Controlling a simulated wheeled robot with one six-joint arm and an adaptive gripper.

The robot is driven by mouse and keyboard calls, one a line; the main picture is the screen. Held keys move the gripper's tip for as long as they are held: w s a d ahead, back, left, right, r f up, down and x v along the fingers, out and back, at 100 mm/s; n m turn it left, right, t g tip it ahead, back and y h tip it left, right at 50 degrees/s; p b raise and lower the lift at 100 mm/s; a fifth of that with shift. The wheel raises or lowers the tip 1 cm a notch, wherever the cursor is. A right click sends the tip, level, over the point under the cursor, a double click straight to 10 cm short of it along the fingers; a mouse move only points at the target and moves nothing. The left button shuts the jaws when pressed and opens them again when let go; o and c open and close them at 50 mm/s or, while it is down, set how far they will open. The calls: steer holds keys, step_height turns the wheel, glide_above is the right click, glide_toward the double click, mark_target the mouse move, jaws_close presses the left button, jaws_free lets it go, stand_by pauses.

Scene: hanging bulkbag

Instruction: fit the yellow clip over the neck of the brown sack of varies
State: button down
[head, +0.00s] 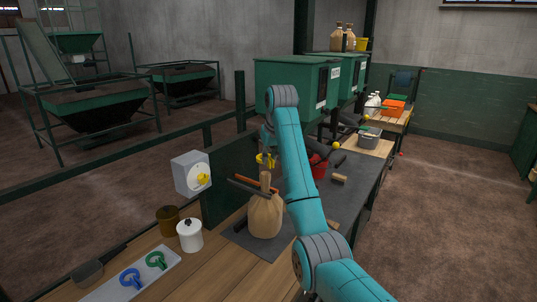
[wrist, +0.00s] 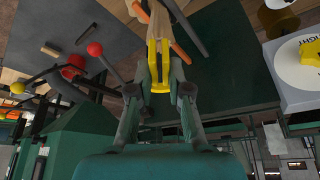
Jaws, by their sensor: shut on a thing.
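The brown sack (head: 265,216) stands upright on the dark mat, its narrow neck (head: 265,180) pointing up. My gripper (wrist: 158,84) is shut on the yellow clip (wrist: 158,70), with one finger on each side of it. In the head view the yellow clip (head: 264,160) is at the top of the neck, and my arm hides part of the gripper. In the wrist view the clip's prongs point toward the tan neck, which shows between or behind them. I cannot tell whether the clip is around the neck or just above it.
A white tray (head: 111,289) holds a blue clip (head: 130,278) and a green clip (head: 156,260). A grey box (head: 190,172) with a yellow knob and a red container (head: 318,168) are nearby.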

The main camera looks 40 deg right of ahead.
steer(key=shift+f, duration=5.45)
steer(key=shift+c, duration=2.3)
jaws_free()
steer(key=shift+r, duration=0.1)
steer(key=shift+r, duration=4.85)
steer(key=shift+s, duration=0.1)
